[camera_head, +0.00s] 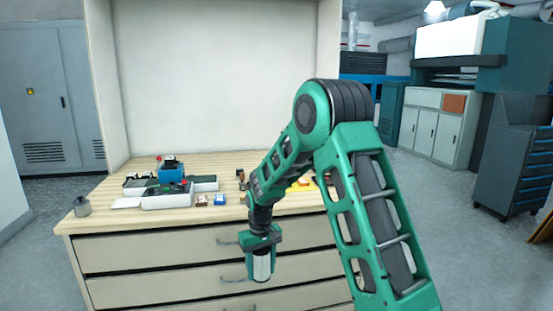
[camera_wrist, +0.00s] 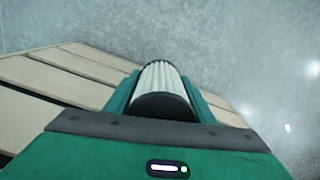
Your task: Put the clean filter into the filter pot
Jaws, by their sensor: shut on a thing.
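My gripper (camera_head: 262,262) is shut on a white pleated cylindrical filter with dark ends (camera_head: 262,267). The gripper points down and holds the filter upright in front of the wooden drawer cabinet, below its top. In the wrist view the filter (camera_wrist: 161,82) sits between the two green fingers (camera_wrist: 160,95), with its dark end toward the camera. A small grey metal pot with a knob or narrow top (camera_head: 82,207) stands at the left front corner of the wooden top; I cannot tell whether it is the filter pot.
Orange and yellow items (camera_head: 301,185) lie partly behind my arm. Drawer handles stick out near my gripper.

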